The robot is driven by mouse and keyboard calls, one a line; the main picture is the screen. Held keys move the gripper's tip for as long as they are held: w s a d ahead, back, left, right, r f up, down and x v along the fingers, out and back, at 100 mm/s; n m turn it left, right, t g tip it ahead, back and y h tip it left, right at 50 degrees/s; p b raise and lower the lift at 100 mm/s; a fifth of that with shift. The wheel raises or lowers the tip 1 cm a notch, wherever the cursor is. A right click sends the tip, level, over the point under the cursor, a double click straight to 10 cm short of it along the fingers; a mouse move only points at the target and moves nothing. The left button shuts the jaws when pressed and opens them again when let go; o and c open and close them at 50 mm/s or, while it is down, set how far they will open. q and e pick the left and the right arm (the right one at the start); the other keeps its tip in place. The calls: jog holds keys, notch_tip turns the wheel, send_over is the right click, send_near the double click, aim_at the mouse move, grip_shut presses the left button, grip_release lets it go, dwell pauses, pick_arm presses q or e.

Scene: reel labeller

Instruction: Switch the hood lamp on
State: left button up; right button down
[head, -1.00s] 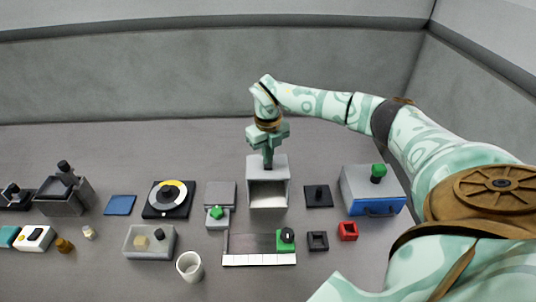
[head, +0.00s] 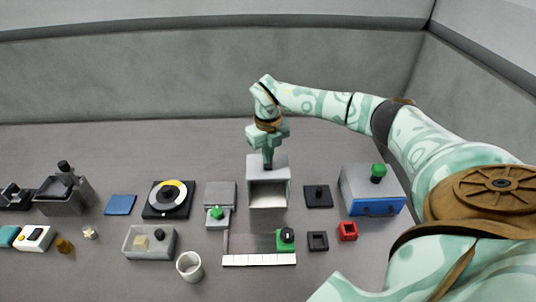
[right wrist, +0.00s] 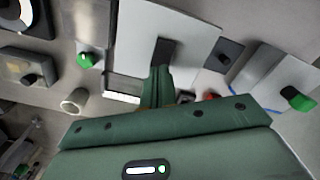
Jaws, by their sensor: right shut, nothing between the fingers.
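The hood (head: 282,165) is a light grey box with an open front, standing at the middle of the table. Its inside looks pale, and I cannot tell whether a lamp in it is lit. My right gripper (head: 268,164) is shut and empty, pointing down at the hood's top. In the right wrist view the hood's pale top (right wrist: 135,35) carries a dark switch-like piece (right wrist: 165,48). The shut fingertips (right wrist: 160,72) are at or very near that piece; contact is unclear. My left gripper is not in view.
Left of the hood stand a green-knobbed grey device (head: 217,213) and a black dial (head: 168,198). On the right are a black pad (head: 318,196) and a blue box with a green knob (head: 370,192). A white cup (head: 189,266) stands in front. The table behind is clear.

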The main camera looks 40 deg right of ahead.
aim_at(268, 166)
jog(key=shift+s+f+b, duration=0.1)
jog(key=shift+f+b, duration=0.3)
jog(key=shift+f, duration=0.55)
dwell(0.4)
jog(key=shift+r+p, duration=0.65)
notch_tip(268, 166, up, 6)
jog(key=p, duration=0.5)
jog(key=shift+f+p, duration=0.1)
jog(key=shift+p, duration=0.3)
jog(key=shift+f, duration=0.1)
